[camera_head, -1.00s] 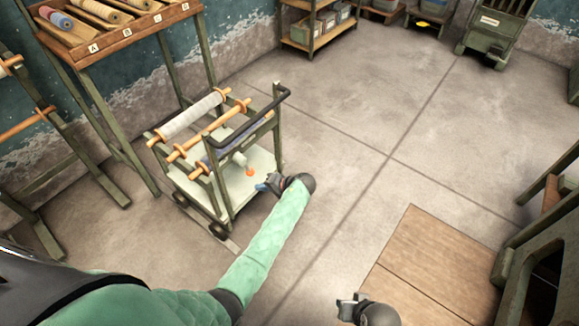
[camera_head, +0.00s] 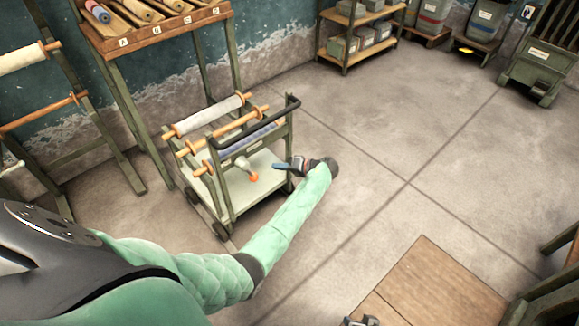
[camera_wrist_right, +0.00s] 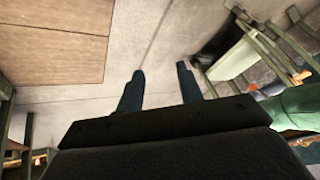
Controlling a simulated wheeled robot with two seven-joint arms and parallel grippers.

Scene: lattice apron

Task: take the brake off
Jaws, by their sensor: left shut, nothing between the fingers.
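The wheeled cart (camera_head: 262,190) stands at the centre left in the head view, with a pale lower deck and rolls on wooden rods. A pale lever with an orange tip (camera_head: 254,177) sits at the deck's near end; I take it for the brake. My left gripper (camera_head: 278,166) is shut and empty, just right of and above the orange tip in the picture, apart from it. My right gripper (camera_head: 360,322) barely shows at the bottom edge; in the right wrist view (camera_wrist_right: 160,86) its two fingers stand apart with nothing between them.
A slanted rack with rolls (camera_head: 160,32) stands behind the cart, and a roll stand (camera_head: 40,100) at the left. Shelves with bins (camera_head: 362,35) and a green wheeled unit (camera_head: 540,60) line the back. A wooden floor panel (camera_head: 440,285) lies front right. The middle floor is clear.

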